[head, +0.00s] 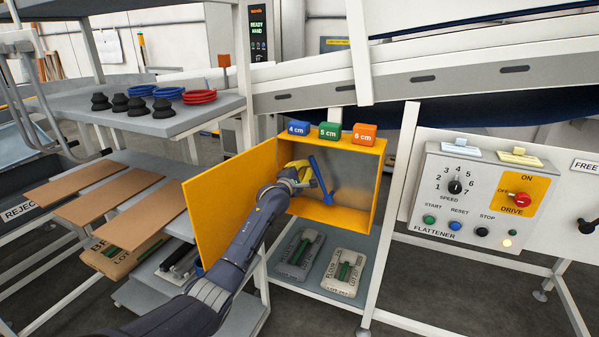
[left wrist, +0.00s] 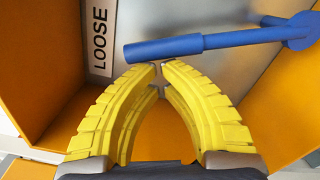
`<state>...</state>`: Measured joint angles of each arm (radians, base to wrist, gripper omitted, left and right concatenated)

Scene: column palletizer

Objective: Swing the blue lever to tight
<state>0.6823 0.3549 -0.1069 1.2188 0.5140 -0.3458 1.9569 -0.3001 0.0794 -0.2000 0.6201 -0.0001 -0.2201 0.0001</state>
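The blue lever (head: 320,178) is inside the open yellow box (head: 374,189). In the left wrist view the lever (left wrist: 220,42) lies nearly level, its thick handle at left and its round pivot at right. A LOOSE label (left wrist: 101,38) is on the back plate, left of the handle's end. No tight label is readable. My left gripper (head: 306,177) reaches into the box beside the lever. In the left wrist view its yellow fingertips (left wrist: 161,66) come together just below the handle, with nothing seen between them. My right gripper is out of view.
Blue, green and orange size blocks (head: 329,131) sit on the box's top edge. The box's yellow door (head: 232,195) stands open at left, beside my arm. A flattener control panel (head: 480,197) is at right. A shelf with suction cups (head: 163,109) and rings is at upper left.

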